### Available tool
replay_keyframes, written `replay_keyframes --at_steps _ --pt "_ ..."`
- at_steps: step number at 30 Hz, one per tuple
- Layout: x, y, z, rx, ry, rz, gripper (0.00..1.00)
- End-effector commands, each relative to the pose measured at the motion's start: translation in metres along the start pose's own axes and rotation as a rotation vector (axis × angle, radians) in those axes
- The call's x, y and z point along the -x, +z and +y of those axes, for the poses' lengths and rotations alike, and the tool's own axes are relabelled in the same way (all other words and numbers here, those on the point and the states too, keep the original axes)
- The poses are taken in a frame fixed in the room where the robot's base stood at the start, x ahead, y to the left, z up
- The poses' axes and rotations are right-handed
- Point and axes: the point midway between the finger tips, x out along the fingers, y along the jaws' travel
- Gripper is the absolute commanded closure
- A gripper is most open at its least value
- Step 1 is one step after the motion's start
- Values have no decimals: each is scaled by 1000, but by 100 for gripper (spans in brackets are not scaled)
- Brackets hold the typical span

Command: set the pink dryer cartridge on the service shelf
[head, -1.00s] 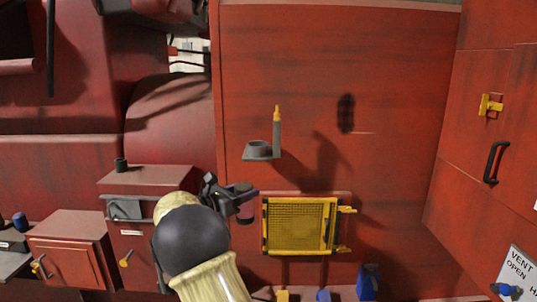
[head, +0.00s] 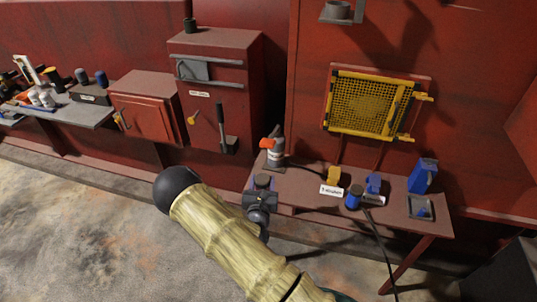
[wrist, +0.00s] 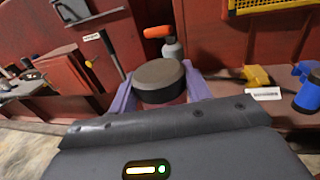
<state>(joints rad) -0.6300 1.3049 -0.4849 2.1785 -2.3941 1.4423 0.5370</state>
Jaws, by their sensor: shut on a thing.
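My gripper (head: 262,192) is shut on the pink dryer cartridge (wrist: 158,82), a short cylinder with a dark grey top and a reddish side. Purple fingers clasp it on both sides in the wrist view. The cartridge's dark top also shows in the head view (head: 263,180); my gripper hides most of its side. It appears upright, in front of the left end of a red-brown shelf (head: 302,190). I cannot tell whether it touches that shelf. No sign visible here names the service shelf.
The red-brown shelf carries a grey bottle with an orange top (head: 274,150), a yellow part (head: 333,175), several blue parts and a label. A yellow mesh guard (head: 370,103) hangs above. Another shelf (head: 85,114) at far left is crowded. Red cabinets stand between.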

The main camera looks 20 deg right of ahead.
Motion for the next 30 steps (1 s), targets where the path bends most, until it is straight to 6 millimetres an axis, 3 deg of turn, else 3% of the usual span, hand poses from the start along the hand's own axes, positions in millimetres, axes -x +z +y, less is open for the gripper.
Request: replay_keyframes --at_steps 3,15,20,30 --pt "20 -33 -1 10 90 3 80" --pt "78 -110 -16 6 327 -1 80" --pt "90 -122 -22 0 363 -4 80" --pt "91 -123 -22 -3 366 -5 80"
